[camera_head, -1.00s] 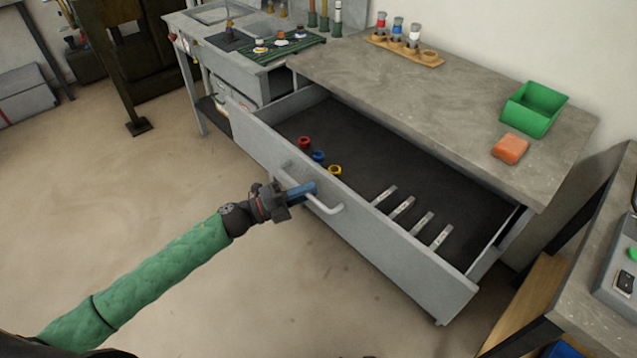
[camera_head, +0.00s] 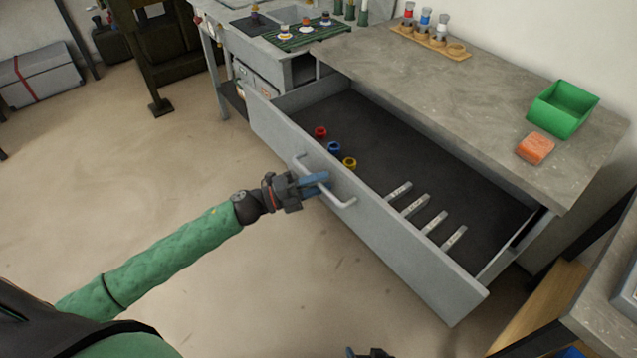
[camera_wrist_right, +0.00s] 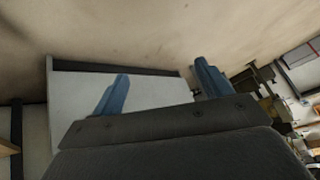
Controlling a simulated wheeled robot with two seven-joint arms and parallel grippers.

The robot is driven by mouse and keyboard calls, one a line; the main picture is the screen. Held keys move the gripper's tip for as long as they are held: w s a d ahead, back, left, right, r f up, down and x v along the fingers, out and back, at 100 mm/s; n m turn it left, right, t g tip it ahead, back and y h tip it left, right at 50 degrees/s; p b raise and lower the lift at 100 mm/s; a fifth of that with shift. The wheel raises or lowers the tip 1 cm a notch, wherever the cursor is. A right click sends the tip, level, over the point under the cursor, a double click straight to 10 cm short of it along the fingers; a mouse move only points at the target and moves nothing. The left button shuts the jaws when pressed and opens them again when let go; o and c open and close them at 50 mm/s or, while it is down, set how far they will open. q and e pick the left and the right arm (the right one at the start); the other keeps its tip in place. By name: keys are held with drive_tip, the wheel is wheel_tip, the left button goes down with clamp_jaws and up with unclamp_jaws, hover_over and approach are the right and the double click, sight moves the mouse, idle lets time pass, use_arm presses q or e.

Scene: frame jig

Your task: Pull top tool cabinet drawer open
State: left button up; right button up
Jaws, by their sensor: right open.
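The drawer (camera_head: 385,240) of the grey tool cabinet is pulled far out, its dark floor exposed. Its front carries a pale bar handle (camera_head: 340,203). My left gripper (camera_head: 317,184) is at the handle, its blue fingers overlapping the bar; whether they are closed on it is unclear. My right gripper (camera_head: 370,353) barely shows at the bottom edge, well below the drawer. In the right wrist view my right gripper (camera_wrist_right: 162,72) has its blue fingers wide apart and empty, with a pale panel (camera_wrist_right: 75,95) beyond.
Red, blue and yellow rings (camera_head: 334,148) and several metal bars (camera_head: 427,222) lie in the drawer. The worktop (camera_head: 440,95) holds a green bin (camera_head: 562,108), an orange block (camera_head: 535,149) and a wooden bottle rack (camera_head: 430,42). Another bench (camera_head: 610,290) stands at right.

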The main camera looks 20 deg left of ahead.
use_arm(q)
drive_tip(key=shift+s+a+f, duration=0.1)
drive_tip(key=shift+s+a, duration=0.05)
drive_tip(key=shift+a, duration=0.1)
drive_tip(key=b+v, duration=0.1)
drive_tip(key=v, duration=0.6)
use_arm(e)
drive_tip(key=shift+t, duration=0.3)
drive_tip(key=shift+s+f, duration=0.2)
drive_tip(key=shift+f, duration=0.75)
drive_tip(key=shift+s+f, duration=0.2)
drive_tip(key=shift+f, duration=0.7)
drive_tip(key=shift+s+f, duration=0.2)
drive_tip(key=shift+f, duration=0.75)
use_arm(q)
drive_tip(key=shift+a, duration=0.1)
use_arm(e)
drive_tip(key=shift+w+r, duration=0.15)
drive_tip(key=shift+w, duration=0.05)
